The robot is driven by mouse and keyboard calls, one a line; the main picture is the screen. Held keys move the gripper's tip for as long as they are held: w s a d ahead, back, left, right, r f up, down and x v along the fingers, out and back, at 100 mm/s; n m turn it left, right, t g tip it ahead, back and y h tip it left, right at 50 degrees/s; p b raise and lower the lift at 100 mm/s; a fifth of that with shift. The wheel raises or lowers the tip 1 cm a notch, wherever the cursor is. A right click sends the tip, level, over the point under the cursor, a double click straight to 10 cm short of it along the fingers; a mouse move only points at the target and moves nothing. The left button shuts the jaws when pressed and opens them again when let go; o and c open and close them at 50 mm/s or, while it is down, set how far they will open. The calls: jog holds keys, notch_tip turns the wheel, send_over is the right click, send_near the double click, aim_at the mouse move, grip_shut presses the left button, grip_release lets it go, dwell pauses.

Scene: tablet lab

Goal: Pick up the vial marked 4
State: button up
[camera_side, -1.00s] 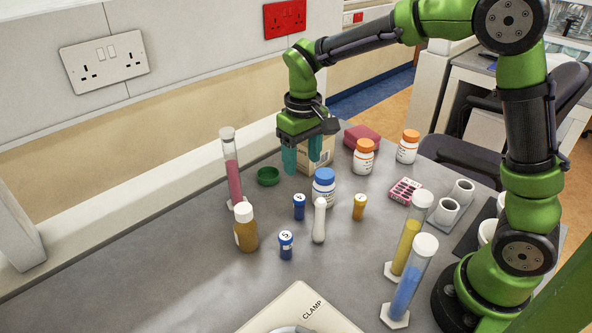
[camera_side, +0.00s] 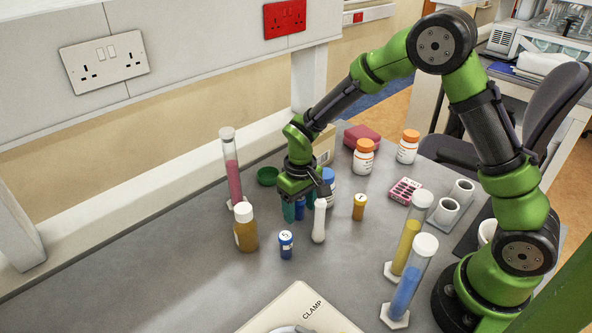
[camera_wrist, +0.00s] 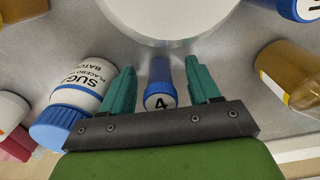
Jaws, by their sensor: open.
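The vial marked 4 (camera_wrist: 160,85) is a small blue vial with a white cap face bearing the number 4. In the wrist view it stands between the two teal fingers of my gripper (camera_wrist: 162,88), with a gap on each side. In the side view my gripper (camera_side: 299,211) is lowered around the blue vial (camera_side: 300,209), whose top is hidden by the gripper. The jaws are open. A similar blue vial marked 5 (camera_side: 286,244) stands nearer the camera.
An amber bottle (camera_side: 245,230) is left, an orange vial (camera_side: 359,207) right. The front left bench is clear.

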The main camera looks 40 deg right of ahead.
jog(key=shift+f, duration=0.1)
jog(key=c, duration=1.1)
